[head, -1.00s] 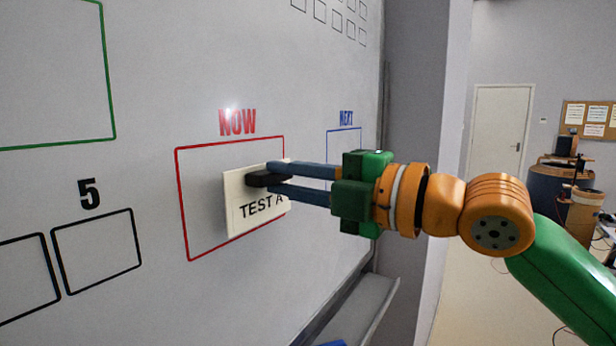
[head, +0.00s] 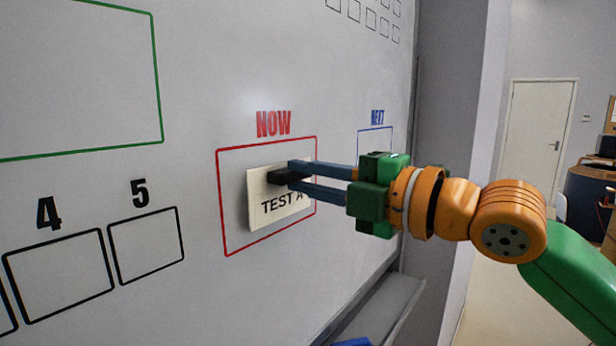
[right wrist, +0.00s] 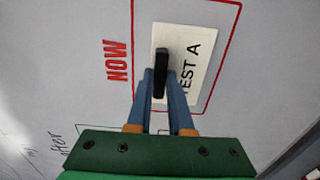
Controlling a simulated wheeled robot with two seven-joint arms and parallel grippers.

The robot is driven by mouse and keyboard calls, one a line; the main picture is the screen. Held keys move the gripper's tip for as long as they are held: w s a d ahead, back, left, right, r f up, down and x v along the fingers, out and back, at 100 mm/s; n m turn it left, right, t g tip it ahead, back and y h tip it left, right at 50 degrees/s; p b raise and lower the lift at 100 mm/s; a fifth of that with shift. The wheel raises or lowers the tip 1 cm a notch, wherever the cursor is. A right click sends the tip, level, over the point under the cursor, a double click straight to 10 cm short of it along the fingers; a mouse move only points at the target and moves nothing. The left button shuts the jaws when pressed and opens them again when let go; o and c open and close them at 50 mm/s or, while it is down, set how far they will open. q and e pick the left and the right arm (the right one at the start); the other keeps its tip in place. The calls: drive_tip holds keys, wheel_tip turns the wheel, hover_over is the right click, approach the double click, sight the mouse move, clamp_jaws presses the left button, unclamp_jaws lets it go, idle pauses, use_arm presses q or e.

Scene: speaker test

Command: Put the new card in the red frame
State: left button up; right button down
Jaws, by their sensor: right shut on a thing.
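The card (head: 257,197) is a cream rectangle marked "TEST A" with a black grip block (head: 281,178) on its face. It appears inside the outline of the red frame (head: 221,200), under the red word "NOW" on the board. I cannot tell whether its back touches the board. My right gripper (head: 297,175) is shut on the card's black block. In the right wrist view the card (right wrist: 203,72) also lies within the red frame (right wrist: 134,50), with the block (right wrist: 162,68) between the fingers. My left gripper is not in view.
The grey board (head: 190,80) also carries a green outline (head: 157,80), black numbered boxes (head: 112,255) and a small blue frame (head: 375,128) marked "NEXT". A ledge (head: 385,305) runs below the board. A blue object (head: 352,342) shows at the bottom edge.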

drive_tip(key=shift+w+a+p, duration=0.35)
drive_tip(key=shift+a+p, duration=0.05)
idle(0.4)
drive_tip(key=shift+c, duration=1.7)
unclamp_jaws()
